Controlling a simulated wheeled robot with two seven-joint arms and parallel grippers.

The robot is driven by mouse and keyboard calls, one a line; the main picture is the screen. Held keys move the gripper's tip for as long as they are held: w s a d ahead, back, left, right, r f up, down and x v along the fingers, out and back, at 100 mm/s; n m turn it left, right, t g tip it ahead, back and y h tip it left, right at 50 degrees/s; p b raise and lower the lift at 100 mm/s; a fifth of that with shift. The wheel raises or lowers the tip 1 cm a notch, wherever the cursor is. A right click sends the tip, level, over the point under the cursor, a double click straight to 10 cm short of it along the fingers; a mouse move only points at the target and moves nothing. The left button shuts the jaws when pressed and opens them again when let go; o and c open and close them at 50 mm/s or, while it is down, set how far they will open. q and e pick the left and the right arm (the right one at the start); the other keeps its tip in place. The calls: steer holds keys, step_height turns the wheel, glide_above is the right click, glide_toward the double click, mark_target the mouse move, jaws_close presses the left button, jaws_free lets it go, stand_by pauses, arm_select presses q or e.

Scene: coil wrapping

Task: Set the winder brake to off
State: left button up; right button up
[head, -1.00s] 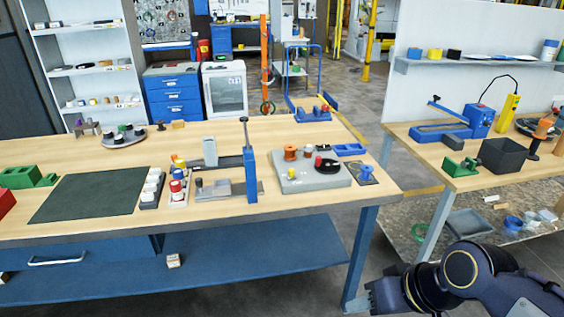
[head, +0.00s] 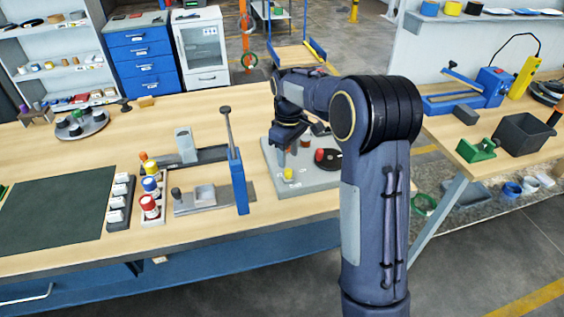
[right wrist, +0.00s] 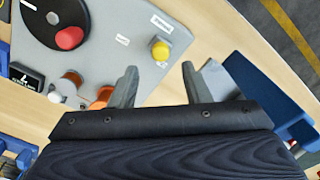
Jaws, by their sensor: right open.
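The winder is a grey plate (head: 308,181) on the wooden table, with a black disc (head: 331,161) bearing a red knob (head: 320,155). A yellow knob (head: 288,174) stands near its front edge; it also shows in the right wrist view (right wrist: 160,50), beside a small white label. Which control is the brake, and its setting, I cannot tell. My right gripper (right wrist: 159,70) is open and empty; in the right wrist view the yellow knob appears just beyond the gap between its fingertips. In the head view my right arm hides part of the winder. My left gripper is out of view.
Orange spools (right wrist: 103,97) stand on the plate close to my right gripper. A blue upright post (head: 238,180) with a lever stands left of the winder.

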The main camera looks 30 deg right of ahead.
mark_target(288, 170)
steer(key=shift+f+p, duration=0.3)
steer(key=shift+f, duration=2.85)
steer(key=shift+c, duration=0.3)
jaws_close()
